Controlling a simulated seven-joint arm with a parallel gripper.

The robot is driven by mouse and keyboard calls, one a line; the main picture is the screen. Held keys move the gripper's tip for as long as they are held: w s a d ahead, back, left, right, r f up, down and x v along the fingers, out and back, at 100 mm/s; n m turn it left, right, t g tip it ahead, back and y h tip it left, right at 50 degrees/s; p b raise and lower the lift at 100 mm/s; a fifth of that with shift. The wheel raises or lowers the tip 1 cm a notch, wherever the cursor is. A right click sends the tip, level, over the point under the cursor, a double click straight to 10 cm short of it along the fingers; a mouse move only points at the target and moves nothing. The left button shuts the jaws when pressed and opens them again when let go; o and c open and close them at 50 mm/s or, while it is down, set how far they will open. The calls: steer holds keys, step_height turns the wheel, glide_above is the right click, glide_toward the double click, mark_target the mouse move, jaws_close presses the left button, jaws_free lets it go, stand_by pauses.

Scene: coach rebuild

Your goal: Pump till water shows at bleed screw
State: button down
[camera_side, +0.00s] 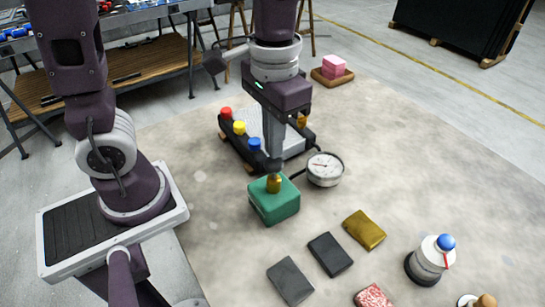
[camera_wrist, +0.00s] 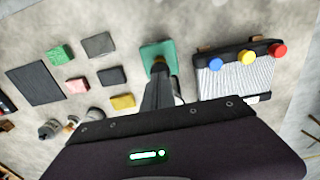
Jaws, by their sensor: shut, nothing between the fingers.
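My gripper (camera_side: 273,165) points down with its fingers together, just above or on the brass knob (camera_side: 273,183) on top of a green block (camera_side: 275,206); I cannot tell if they touch. In the wrist view my gripper (camera_wrist: 159,68) hides part of the green block (camera_wrist: 153,48). A dark hose runs from near the block towards a round white dial gauge (camera_side: 325,168), whose reading is too small to tell. The radiator (camera_side: 247,130), a black frame with a pale ribbed core, carries red, yellow and blue caps. A brass fitting (camera_side: 301,121) shows at its right end. I see no water.
Dark grey slabs (camera_side: 330,254) and a gold slab (camera_side: 364,230) lie in front right. A white, blue-topped device (camera_side: 431,260) stands at far right. A pink block (camera_side: 334,66) sits on a wooden board behind. Bare mat lies right of the gauge.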

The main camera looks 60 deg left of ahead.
steer(key=shift+f, duration=0.1)
stand_by(0.3)
steer(key=shift+f, duration=1.95)
steer(key=shift+r, duration=1.05)
steer(key=shift+r, duration=1)
